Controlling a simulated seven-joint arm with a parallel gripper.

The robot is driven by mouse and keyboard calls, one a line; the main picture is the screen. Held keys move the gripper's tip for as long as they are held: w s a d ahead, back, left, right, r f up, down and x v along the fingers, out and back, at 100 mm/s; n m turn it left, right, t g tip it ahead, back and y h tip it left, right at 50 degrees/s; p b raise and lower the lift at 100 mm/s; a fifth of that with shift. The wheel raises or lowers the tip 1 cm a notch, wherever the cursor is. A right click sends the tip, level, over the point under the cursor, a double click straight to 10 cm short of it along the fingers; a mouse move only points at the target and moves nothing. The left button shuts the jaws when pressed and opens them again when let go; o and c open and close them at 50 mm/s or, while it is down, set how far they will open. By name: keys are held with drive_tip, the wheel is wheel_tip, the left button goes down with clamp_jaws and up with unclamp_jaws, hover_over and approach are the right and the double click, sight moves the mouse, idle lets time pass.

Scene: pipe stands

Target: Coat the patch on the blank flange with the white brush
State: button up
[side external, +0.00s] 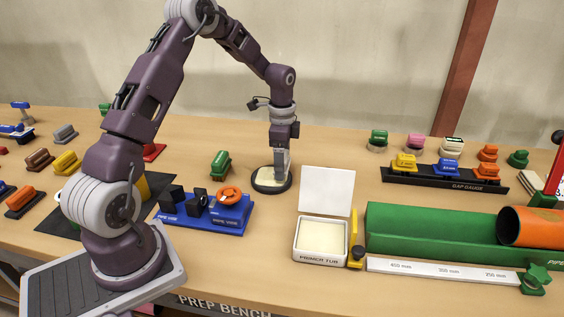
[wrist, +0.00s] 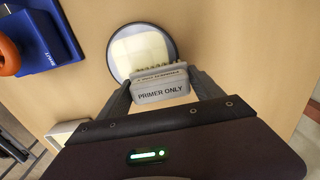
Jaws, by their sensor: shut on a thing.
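My gripper (side external: 281,160) is shut on a pale grey-white block brush marked "PRIMER ONLY" (wrist: 162,94) in the wrist view. The blank flange (wrist: 112,58) is a round dark-rimmed disc on the bench, also in the side view (side external: 271,191). A pale cream square patch (wrist: 139,48) covers much of its face. The brush's bristle edge lies over the patch's near edge in the wrist view. In the side view the brush stands upright at the flange; I cannot tell whether the bristles touch. The brush and fingers hide part of the flange.
An open primer tub (side external: 318,258) with cream contents and raised lid (side external: 327,190) stands front right of the flange. A blue pipe-vise block (side external: 205,218) is front left, a green brush (side external: 220,165) left. A green channel (side external: 430,230) lies right. Bench behind the flange is clear.

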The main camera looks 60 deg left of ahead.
drive_tip(key=shift+s+d+r, duration=0.1)
drive_tip(key=shift+s+d, duration=0.6)
drive_tip(key=shift+w+a+f, duration=0.2)
drive_tip(key=shift+w+a, duration=0.6)
drive_tip(key=shift+a, duration=0.05)
drive_tip(key=shift+r, duration=0.1)
drive_tip(key=shift+r, duration=0.8)
drive_tip(key=shift+r, duration=0.1)
